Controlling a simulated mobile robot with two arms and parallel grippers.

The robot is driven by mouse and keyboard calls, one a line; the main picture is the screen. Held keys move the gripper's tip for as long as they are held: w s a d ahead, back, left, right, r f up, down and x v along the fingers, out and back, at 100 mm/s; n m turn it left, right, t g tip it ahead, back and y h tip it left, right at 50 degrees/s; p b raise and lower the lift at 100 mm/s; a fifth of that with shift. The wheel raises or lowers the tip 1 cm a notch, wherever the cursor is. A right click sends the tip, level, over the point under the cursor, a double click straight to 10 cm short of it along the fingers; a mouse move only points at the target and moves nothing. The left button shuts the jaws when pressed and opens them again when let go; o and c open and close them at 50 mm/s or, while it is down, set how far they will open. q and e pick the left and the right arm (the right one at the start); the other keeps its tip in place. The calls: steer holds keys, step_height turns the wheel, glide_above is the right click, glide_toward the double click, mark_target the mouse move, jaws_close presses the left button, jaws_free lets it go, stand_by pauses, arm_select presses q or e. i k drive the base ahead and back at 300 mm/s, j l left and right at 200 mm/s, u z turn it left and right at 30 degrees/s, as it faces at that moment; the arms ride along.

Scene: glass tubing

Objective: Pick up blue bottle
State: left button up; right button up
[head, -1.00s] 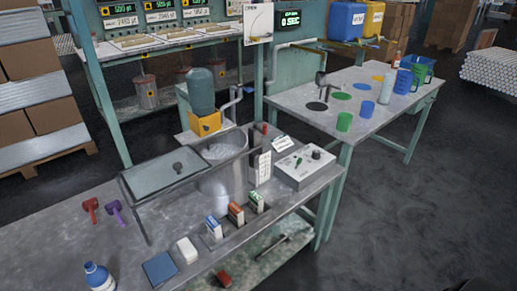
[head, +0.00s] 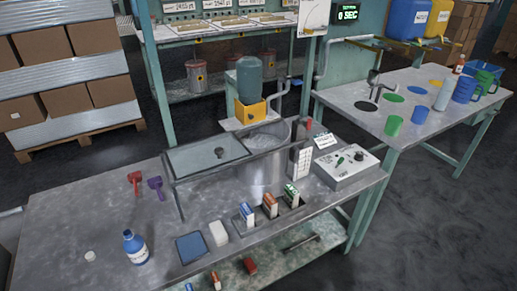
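The blue bottle (head: 135,248) stands upright on the left front part of the grey metal workbench (head: 75,225).
A white block (head: 218,233) and several small boxes in slots (head: 270,205) stand right of the pad. A red tool (head: 135,182) and a purple tool (head: 156,187) lie behind the bottle. A small white item (head: 90,256) is left of it. A metal pot (head: 265,170) stands further back.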

mark_target(135, 247)
steer(key=u, duration=1.15)
